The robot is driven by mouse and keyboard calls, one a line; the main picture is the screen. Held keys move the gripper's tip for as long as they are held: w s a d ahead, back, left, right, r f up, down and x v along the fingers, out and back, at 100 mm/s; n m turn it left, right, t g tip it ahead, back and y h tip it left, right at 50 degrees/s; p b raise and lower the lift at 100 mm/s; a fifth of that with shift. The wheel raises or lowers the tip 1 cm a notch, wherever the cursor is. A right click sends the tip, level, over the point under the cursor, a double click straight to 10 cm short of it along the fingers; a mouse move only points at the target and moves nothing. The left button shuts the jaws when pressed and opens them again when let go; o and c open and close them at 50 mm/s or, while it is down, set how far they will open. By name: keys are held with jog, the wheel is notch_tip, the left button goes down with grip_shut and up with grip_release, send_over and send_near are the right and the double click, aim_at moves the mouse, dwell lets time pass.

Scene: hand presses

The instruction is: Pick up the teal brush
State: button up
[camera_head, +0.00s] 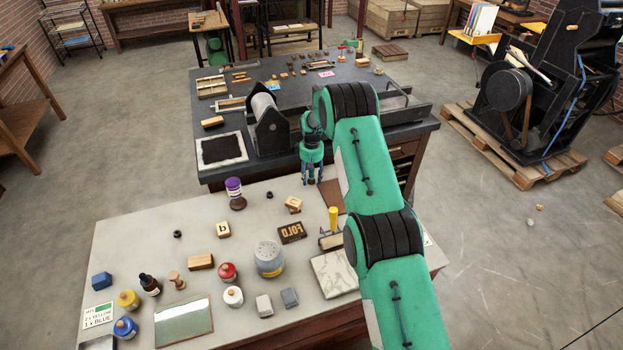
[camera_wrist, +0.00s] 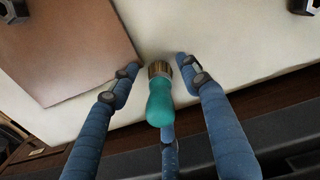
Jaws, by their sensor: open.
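The teal brush (camera_wrist: 160,103) is in the middle of the wrist view, with a rounded teal handle and a metal-coloured band at its far end. My gripper (camera_wrist: 157,64) is open, with its blue fingers on either side of the brush and a third finger below the handle. I cannot tell whether any finger touches it. In the head view my gripper (camera_head: 312,180) points down at the back edge of the pale table, and the brush cannot be made out there.
A brown sheet (camera_wrist: 65,45) lies left of the brush on the pale tabletop (camera_wrist: 225,30). A dark press bench (camera_head: 225,90) stands close behind.

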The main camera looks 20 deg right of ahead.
aim_at(312, 174)
jog(key=shift+c, duration=0.5)
grip_shut()
jog(key=shift+r, duration=0.1)
jog(key=shift+r, duration=0.55)
notch_tip(312, 174, up, 2)
jog(key=shift+s+r, duration=0.1)
jog(key=shift+r, duration=0.15)
jog(key=s, duration=0.5)
jog(key=s+a+r, duration=0.1)
jog(key=s, duration=0.4)
jog(key=s+a, duration=0.1)
jog(key=s, duration=0.4)
jog(key=shift+s+a+r, duration=0.1)
jog(key=shift+s+r, duration=0.05)
jog(key=shift+s, duration=0.15)
